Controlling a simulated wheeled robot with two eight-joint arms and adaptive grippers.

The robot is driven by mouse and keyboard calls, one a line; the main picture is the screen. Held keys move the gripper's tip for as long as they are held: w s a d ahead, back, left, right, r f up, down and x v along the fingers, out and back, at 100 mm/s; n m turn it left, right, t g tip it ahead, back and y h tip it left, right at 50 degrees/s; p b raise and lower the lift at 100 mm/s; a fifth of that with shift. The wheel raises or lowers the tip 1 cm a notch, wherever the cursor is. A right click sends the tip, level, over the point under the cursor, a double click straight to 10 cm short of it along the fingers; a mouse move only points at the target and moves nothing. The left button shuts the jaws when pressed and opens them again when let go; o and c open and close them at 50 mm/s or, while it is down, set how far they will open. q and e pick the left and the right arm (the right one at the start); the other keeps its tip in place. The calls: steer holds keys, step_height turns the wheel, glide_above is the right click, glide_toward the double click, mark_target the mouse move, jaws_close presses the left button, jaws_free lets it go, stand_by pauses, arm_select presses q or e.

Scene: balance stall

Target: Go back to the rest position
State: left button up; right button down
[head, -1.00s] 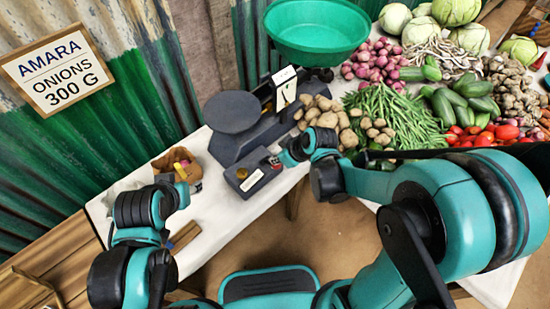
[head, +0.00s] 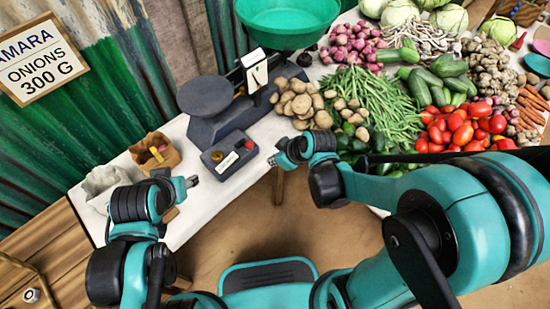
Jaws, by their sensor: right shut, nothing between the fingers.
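My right gripper (head: 274,160) is shut and empty. It is just right of a small dark box (head: 229,157) with a red part, a pale label and a yellowish knob on top, with a narrow gap between them. My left gripper (head: 192,182) is low over the left part of the white table, in front of a brown paper bag (head: 158,155); its fingers are too small to tell open from shut. A dark balance scale (head: 215,105) with a round pan stands behind the box.
The white table (head: 207,190) has bare room around the box. A pale bag (head: 104,183) stands left. Potatoes (head: 298,103), green beans (head: 375,108), tomatoes (head: 462,128) and a green basin (head: 287,20) fill the back and right.

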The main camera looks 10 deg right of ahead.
steer(key=shift+w+a, duration=0.15)
steer(key=shift+a, duration=0.05)
steer(key=s+d+r+m+t+h, duration=0.2)
steer(key=s+d+r+m+h, duration=0.2)
steer(key=s+d+r+m, duration=0.5)
step_height(320, 180, up, 2)
steer(key=shift+s+d+r, duration=0.1)
steer(key=shift+s+d, duration=0.2)
steer(key=shift+d, duration=0.8)
